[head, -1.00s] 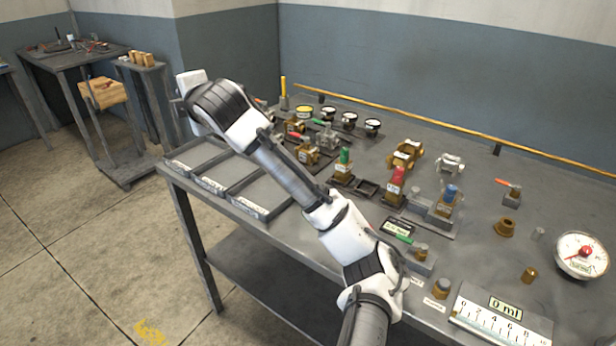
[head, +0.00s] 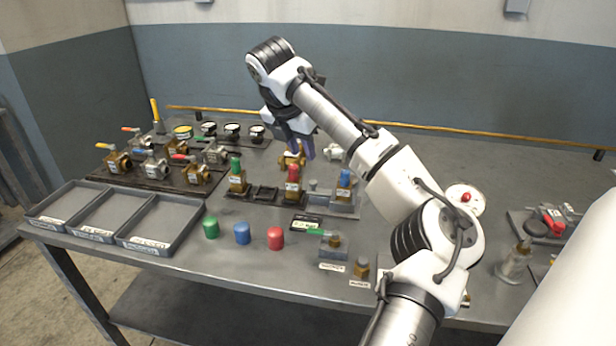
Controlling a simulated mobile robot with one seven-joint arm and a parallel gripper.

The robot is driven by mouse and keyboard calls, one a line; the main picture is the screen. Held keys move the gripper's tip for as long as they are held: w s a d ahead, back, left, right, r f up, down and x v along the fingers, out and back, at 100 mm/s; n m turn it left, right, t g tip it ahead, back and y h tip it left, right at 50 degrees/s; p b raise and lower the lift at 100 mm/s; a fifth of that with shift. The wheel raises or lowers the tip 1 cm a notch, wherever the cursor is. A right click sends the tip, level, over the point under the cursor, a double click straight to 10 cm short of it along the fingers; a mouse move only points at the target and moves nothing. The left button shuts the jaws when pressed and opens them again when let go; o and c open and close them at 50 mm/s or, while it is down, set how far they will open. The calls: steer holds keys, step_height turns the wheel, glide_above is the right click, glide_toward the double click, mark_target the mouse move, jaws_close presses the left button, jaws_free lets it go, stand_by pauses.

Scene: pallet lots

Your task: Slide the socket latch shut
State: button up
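My gripper (head: 297,150) points down over the back middle of the bench, with dark purple-grey fingers. Its fingertips are at a brass fitting (head: 290,163), which they partly cover; I cannot tell whether they touch or hold it. A grey socket block (head: 343,211) stands to the right and nearer, with a blue-topped brass piece (head: 345,186) on it. A dark base with square openings (head: 264,193) lies between a green-topped piece (head: 236,175) and a red-topped piece (head: 293,182). I cannot make out which small part is the socket latch or how it stands.
Empty grey trays (head: 152,243) line the left front edge. Several valves (head: 155,165) stand on a dark board behind them. Green (head: 211,228), blue (head: 242,233) and red (head: 275,238) caps stand in front. A silver fitting (head: 333,152) is beside my gripper. My arm hides the bench's right middle.

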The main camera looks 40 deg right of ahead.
mark_target(313, 182)
steer(key=p+x, duration=0.1)
steer(key=x, duration=0.9)
steer(key=shift+w+d+f, duration=0.1)
steer(key=shift+f, duration=0.2)
jaws_close()
